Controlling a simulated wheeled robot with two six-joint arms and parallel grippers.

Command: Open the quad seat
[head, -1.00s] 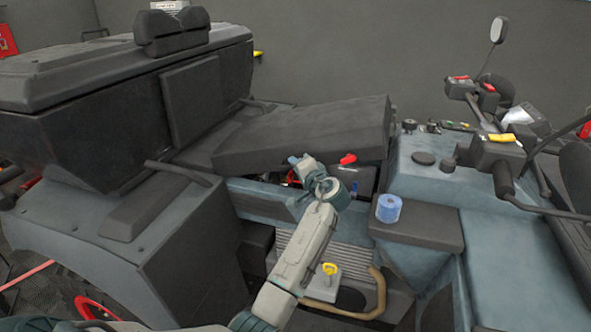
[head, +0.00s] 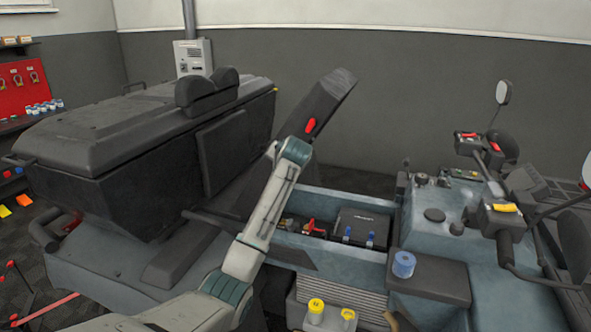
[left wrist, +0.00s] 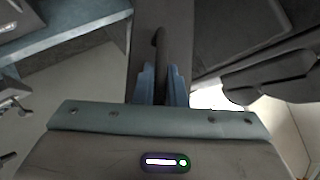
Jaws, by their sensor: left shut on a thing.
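The quad seat (head: 330,100) is a dark slab standing tilted steeply up, with a red piece (head: 311,125) on its side. Below it the blue-grey seat bay (head: 290,210) is open and shows a black box (head: 357,230) and red parts (head: 315,228). My left arm reaches up to the seat's lower part; its fingers are hidden in the head view. In the left wrist view my left gripper (left wrist: 162,75) is shut on a dark bar (left wrist: 159,42) that appears to be a handle on the seat. My right gripper is not in view.
A large dark box (head: 110,135) sits on the rear of the quad, behind the seat. The handlebars (head: 505,215) and a blue roll (head: 403,265) are at the right. Yellow-capped containers (head: 316,308) stand low in front. A grey wall is behind.

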